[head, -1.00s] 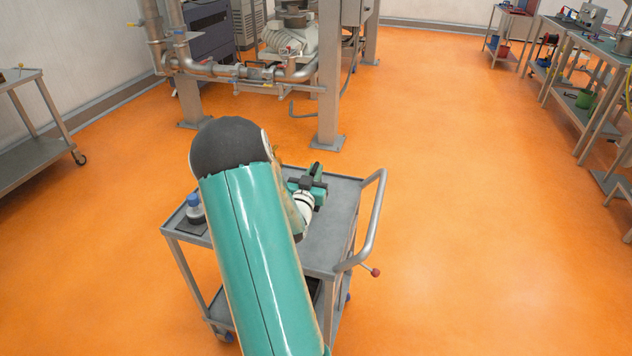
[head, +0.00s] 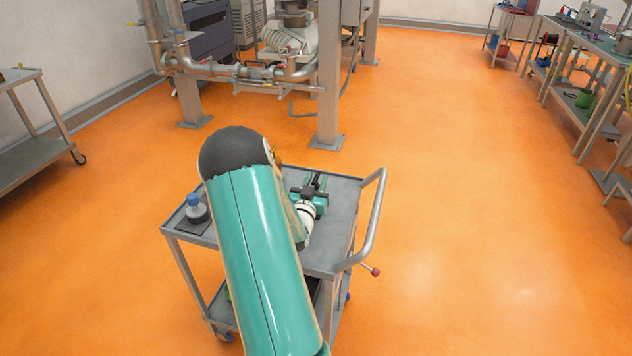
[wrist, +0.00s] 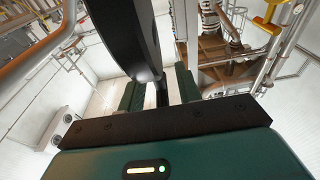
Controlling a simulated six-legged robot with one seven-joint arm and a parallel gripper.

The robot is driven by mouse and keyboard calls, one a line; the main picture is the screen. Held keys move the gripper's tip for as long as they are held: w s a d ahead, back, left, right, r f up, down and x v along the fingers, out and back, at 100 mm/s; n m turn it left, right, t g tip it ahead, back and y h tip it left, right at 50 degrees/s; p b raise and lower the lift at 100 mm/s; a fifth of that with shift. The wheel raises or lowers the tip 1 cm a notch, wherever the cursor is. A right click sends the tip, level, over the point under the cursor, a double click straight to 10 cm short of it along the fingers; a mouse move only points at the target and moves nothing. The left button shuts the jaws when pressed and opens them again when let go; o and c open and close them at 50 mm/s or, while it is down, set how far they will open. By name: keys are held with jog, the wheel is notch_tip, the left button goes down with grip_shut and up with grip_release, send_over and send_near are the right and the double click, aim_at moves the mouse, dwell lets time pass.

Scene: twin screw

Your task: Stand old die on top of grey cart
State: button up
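The grey cart (head: 338,215) stands in front of me, with a tubular handle on its right side. My gripper (head: 315,181) is over the middle of its top, partly behind my green arm. In the wrist view my gripper's green fingers (wrist: 159,92) are apart, with a light gap between them. A narrow black piece shows in that gap and does not visibly fill it. A dark, round-edged disc-like thing (wrist: 128,35) fills the upper left of the wrist view; I cannot tell whether it is the old die. I cannot make out the die in the head view.
A bottle with a blue cap (head: 197,211) stands on a dark mat at the cart top's left. Machine frame legs (head: 328,100) stand behind the cart. A bench (head: 600,70) lines the right, another cart (head: 35,150) the left. Orange floor between is clear.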

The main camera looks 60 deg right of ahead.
jog(key=shift+a+r, duration=0.15)
jog(key=v, duration=0.7)
jog(key=shift+a, duration=0.1)
